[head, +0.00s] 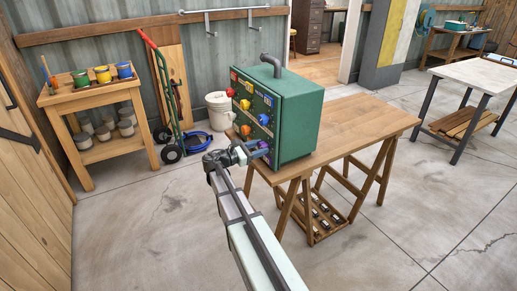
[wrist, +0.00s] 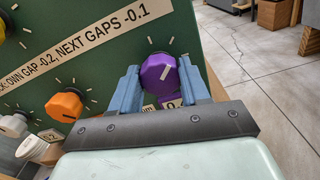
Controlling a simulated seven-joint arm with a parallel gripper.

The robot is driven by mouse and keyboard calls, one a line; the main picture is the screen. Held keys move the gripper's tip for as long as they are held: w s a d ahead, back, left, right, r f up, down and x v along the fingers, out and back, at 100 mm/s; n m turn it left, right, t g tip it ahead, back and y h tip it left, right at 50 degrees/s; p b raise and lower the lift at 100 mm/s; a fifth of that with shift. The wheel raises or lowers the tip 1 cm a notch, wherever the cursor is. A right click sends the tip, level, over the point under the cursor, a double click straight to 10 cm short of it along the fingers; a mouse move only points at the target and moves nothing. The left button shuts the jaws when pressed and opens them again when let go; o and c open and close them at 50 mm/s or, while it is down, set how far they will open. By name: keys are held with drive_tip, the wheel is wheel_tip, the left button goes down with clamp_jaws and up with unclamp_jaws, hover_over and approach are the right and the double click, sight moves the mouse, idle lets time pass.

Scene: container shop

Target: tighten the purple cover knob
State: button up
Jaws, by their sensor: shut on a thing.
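The purple cover knob (wrist: 158,74) is on the dark green panel of a box, near the panel's lower right edge in the wrist view. In the head view my gripper (head: 258,151) reaches the lower part of the green box (head: 299,120). A purple bit of the knob (head: 266,158) shows there beside the fingers.
An orange knob (wrist: 68,104) and a yellow knob are near on the same panel. A label strip (wrist: 80,75) crosses the panel. The box stands on a wooden trestle table (head: 365,123) with bare room to its right. A white bucket (head: 219,110) stands behind on the floor.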

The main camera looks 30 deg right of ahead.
drive_tip(key=m, duration=0.4)
drive_tip(key=shift+m, duration=0.4)
drive_tip(key=m, duration=0.4)
drive_tip(key=shift+f, duration=0.1)
drive_tip(key=m, duration=0.5)
drive_tip(key=shift+s, duration=0.1)
drive_tip(key=shift+f+m, duration=0.1)
drive_tip(key=shift+m, duration=1.8)
drive_tip(key=o, duration=1.1)
drive_tip(key=shift+c, duration=0.2)
